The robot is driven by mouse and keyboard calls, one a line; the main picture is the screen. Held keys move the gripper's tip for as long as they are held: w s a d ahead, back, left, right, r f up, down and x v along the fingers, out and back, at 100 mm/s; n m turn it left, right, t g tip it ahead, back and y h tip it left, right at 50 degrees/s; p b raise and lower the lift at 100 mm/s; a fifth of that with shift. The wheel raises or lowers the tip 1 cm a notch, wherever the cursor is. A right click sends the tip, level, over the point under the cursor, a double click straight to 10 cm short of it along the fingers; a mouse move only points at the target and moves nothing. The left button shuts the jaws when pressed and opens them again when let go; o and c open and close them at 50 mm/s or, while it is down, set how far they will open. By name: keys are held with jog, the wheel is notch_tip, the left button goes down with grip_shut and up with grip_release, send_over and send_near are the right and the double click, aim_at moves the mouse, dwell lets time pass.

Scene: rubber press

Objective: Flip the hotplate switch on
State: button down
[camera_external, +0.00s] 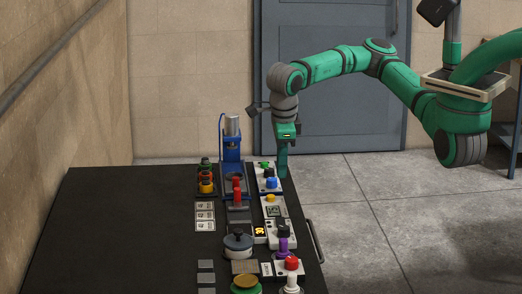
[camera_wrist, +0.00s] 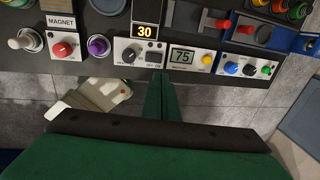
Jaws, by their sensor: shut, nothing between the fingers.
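A white control panel (camera_wrist: 139,50) with an orange "30" display (camera_wrist: 149,31) shows in the wrist view. It carries a black knob (camera_wrist: 129,55) and a small dark switch (camera_wrist: 153,56); its lettering is too small to read surely, and I cannot tell the switch's position. In the external view the orange display (camera_external: 260,231) is at the table's right side. My gripper (camera_wrist: 162,76) is shut and empty, its green fingers pointing toward the panel's front edge in the wrist view. In the external view my gripper (camera_external: 283,173) hangs at the table's far right edge.
A "75" display panel (camera_wrist: 192,59) and a panel with blue, black and green knobs (camera_wrist: 246,68) stand to the right. A purple knob (camera_wrist: 97,46) and a MAGNET panel (camera_wrist: 64,47) stand left. The black table's (camera_external: 110,230) left side is clear.

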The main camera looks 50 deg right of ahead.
aim_at(281, 222)
jog(key=f, duration=0.4)
jog(key=w+d+f, duration=0.1)
jog(key=f, duration=0.8)
jog(key=shift+w+d+f, duration=0.2)
jog(key=shift+w+f, duration=0.05)
jog(key=shift+f, duration=0.05)
jog(key=shift+w+d+f+g+y, duration=0.25)
jog(key=shift+d+f+g+y, duration=0.15)
jog(key=shift+f+g+y, duration=0.4)
jog(key=shift+g+y, duration=0.6)
jog(key=shift+a, duration=0.1)
jog(key=shift+s+a+r, duration=0.3)
jog(key=shift+s+a, duration=0.3)
jog(key=shift+s, duration=0.1)
jog(key=w+d+r, duration=0.1)
jog(key=r, duration=0.6)
jog(key=w+d+r, duration=0.1)
jog(key=w+r, duration=0.1)
jog(key=r, duration=0.5)
jog(key=shift+d+r, duration=0.15)
jog(key=shift+d, duration=0.2)
